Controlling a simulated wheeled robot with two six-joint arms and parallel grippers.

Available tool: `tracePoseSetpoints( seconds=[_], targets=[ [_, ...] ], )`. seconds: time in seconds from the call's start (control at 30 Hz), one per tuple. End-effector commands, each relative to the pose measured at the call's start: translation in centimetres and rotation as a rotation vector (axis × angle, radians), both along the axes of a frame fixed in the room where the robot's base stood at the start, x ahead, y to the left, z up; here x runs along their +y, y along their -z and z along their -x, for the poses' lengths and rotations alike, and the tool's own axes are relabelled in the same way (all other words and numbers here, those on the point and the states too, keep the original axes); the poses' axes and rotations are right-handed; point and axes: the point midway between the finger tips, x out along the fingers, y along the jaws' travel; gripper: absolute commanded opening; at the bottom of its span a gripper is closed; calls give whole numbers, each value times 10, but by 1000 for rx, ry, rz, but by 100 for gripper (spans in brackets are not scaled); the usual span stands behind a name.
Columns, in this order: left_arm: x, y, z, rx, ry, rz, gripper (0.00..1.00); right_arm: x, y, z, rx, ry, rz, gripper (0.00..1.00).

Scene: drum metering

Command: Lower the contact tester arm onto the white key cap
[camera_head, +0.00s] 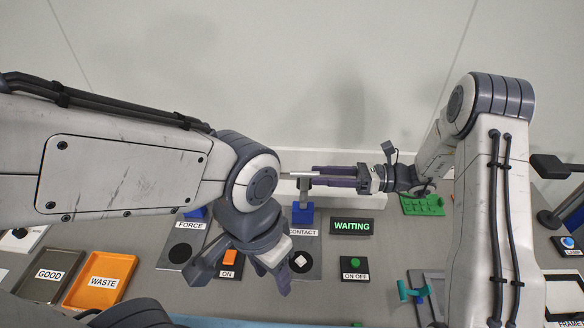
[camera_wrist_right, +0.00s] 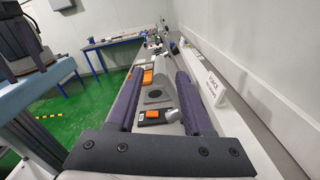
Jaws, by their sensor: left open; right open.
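The contact tester stands on a grey plate labelled CONTACT (camera_head: 312,245), with a blue block (camera_head: 303,215) and a grey post at its back. Its thin silver arm (camera_head: 299,175) is up, high above the plate. The white key cap (camera_head: 300,260) lies below on a black round spot of the plate. My right gripper (camera_head: 313,177) is open, pointing left, its purple fingers around or beside the silver arm; I cannot tell which. Its fingers also show apart in the right wrist view (camera_wrist_right: 160,72). My left gripper (camera_head: 241,277) is open, pointing down, left of the key cap.
A FORCE plate (camera_head: 188,225) and an orange ON switch (camera_head: 230,258) are left of the tester. A WAITING display (camera_head: 351,227) and green ON OFF button (camera_head: 355,263) are right. GOOD (camera_head: 49,275) and WASTE (camera_head: 97,281) trays lie at left. A wall closes the back.

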Motion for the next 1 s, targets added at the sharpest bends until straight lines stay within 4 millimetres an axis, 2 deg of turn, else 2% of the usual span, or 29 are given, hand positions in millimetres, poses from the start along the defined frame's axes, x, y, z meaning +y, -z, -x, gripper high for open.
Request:
tracePoseSetpoints(
  seconds=[0.03, 0.2, 0.4, 0.53, 0.8, 0.93, 1.0],
  targets=[
    [0, -10, 0, 0, 1, 0, 50, 11, -4, 1, 3, -5, 1, 51],
    [0, -24, 0, 0, 4, 0, 50, 44, -4, 1, 3, -5, 1, 51],
    [0, -34, 0, -1, 6, 0, 50, 69, -2, 1, 1, -3, 0, 51],
    [0, -35, 0, -1, 6, 0, 50, 75, -1, 0, 0, -1, 1, 51],
    [0, -35, 0, -1, 6, 0, 50, 76, 0, 0, 0, 0, 1, 51],
    [0, -35, 0, -1, 6, 0, 50, 76, 0, 0, 0, 0, 1, 1],
    [0, -35, 0, -1, 6, 0, 50, 76, 0, 0, 0, 0, 1, 0]
  ],
)
